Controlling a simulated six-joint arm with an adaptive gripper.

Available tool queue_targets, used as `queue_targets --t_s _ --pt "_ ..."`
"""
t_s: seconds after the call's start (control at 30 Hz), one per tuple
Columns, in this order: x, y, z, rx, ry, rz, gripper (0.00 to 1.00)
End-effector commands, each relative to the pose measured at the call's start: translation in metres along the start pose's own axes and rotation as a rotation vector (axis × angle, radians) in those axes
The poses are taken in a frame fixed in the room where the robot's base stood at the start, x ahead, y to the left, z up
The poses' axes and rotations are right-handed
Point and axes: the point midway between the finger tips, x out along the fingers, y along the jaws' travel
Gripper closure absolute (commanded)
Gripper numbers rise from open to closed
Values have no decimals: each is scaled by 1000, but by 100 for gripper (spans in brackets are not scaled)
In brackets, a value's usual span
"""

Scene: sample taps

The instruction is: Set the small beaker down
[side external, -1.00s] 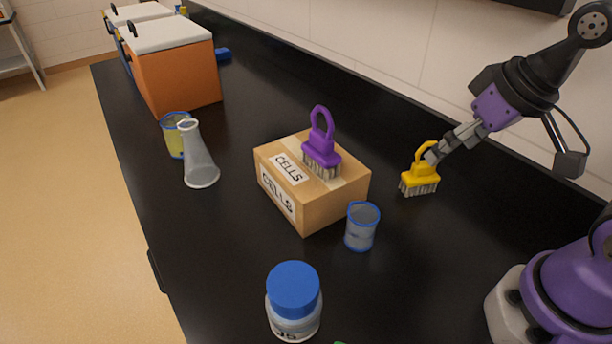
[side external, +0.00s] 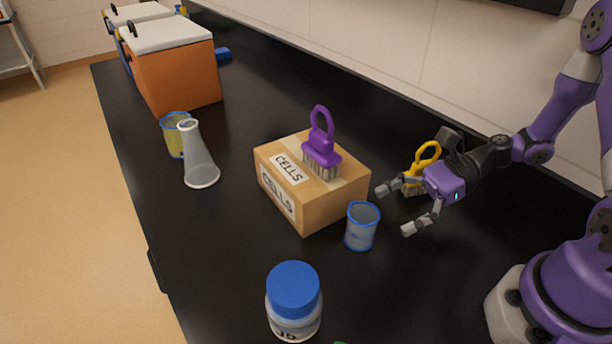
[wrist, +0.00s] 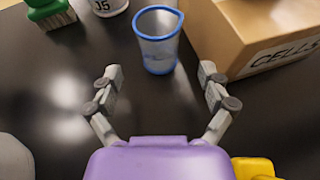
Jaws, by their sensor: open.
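The small beaker (side external: 361,227) is clear with a blue rim and stands upright on the black bench, beside the front right corner of the cardboard box. In the wrist view the beaker (wrist: 158,52) stands ahead of my fingers, roughly centred between them and apart from them. My gripper (side external: 397,208) is open and empty, low over the bench to the right of the beaker, with its fingers pointing toward it. In the wrist view my gripper (wrist: 160,82) shows both fingers spread wide.
The cardboard box (side external: 290,208) marked CELLS carries a purple brush (side external: 321,150). A yellow brush (side external: 424,155) is partly hidden behind my gripper. A blue-capped jar (side external: 293,300) stands in front. A flask (side external: 199,160) and larger beaker (side external: 174,138) stand left. A green brush (wrist: 50,14) shows in the wrist view.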

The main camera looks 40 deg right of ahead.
Motion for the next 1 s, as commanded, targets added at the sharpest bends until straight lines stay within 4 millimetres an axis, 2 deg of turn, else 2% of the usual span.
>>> queue_targets --t_s 0.4,0.67,0.7,0.73,0.87,0.9,1.0 --pt "60 2 0 -4 3 8 10" --pt "64 1 0 -4 4 3 10" --pt "64 1 0 -4 4 4 15" --pt "64 1 0 -4 4 4 30" --pt "64 1 0 -5 5 4 63" --pt "64 1 0 -5 5 4 67" --pt "64 1 -1 -4 5 4 67"
